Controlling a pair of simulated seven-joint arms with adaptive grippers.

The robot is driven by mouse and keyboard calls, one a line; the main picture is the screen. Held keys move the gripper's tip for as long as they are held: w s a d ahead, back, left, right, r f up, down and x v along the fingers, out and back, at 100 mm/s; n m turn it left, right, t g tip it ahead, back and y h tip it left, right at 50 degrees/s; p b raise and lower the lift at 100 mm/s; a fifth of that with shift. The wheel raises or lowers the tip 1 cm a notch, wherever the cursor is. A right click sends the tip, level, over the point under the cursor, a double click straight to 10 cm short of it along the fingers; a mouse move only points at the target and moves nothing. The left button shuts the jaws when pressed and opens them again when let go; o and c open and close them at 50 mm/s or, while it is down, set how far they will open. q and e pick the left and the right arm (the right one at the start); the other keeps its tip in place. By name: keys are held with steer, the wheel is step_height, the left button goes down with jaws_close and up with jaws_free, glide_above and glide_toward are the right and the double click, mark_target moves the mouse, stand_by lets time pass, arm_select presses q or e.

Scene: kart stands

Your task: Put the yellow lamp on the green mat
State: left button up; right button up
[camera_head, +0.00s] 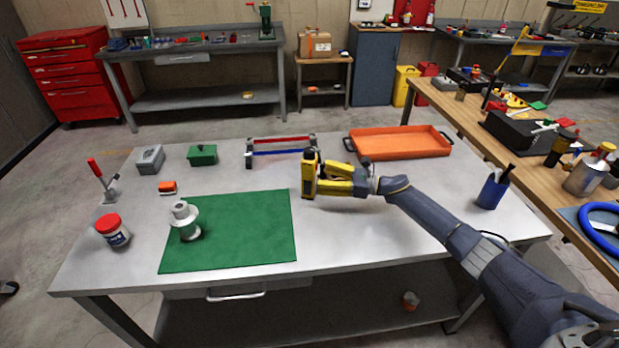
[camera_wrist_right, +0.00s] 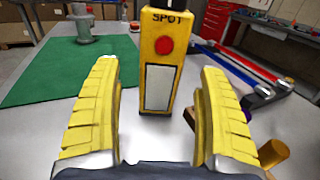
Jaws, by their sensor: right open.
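The yellow lamp (camera_head: 309,172) stands upright on the grey table, right of the green mat (camera_head: 262,245). In the right wrist view the lamp (camera_wrist_right: 161,50) shows a red button and a pale panel, with "SPOT" at its top. My right gripper (camera_head: 327,180) is at the lamp's right side in the head view. In the wrist view its two yellow fingers (camera_wrist_right: 158,110) are spread apart, with the lamp ahead between them and no finger visibly pressing on it. The mat (camera_wrist_right: 60,72) lies beyond, to the left. My left gripper is not in view.
A grey metal fitting (camera_head: 184,220) stands on the mat's left part. A red-lidded jar (camera_head: 112,231) is left of the mat. A rack with red and blue bars (camera_head: 281,147) stands behind the lamp. An orange tray (camera_head: 400,143) is behind my arm. The mat's right half is clear.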

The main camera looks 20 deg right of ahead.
mark_target(316, 175)
steer(key=shift+x, duration=2.5)
steer(key=shift+f, duration=0.15)
steer(key=shift+c, duration=0.2)
steer(key=c, duration=1.5)
steer(key=shift+c, duration=0.4)
steer(key=shift+w, duration=0.1)
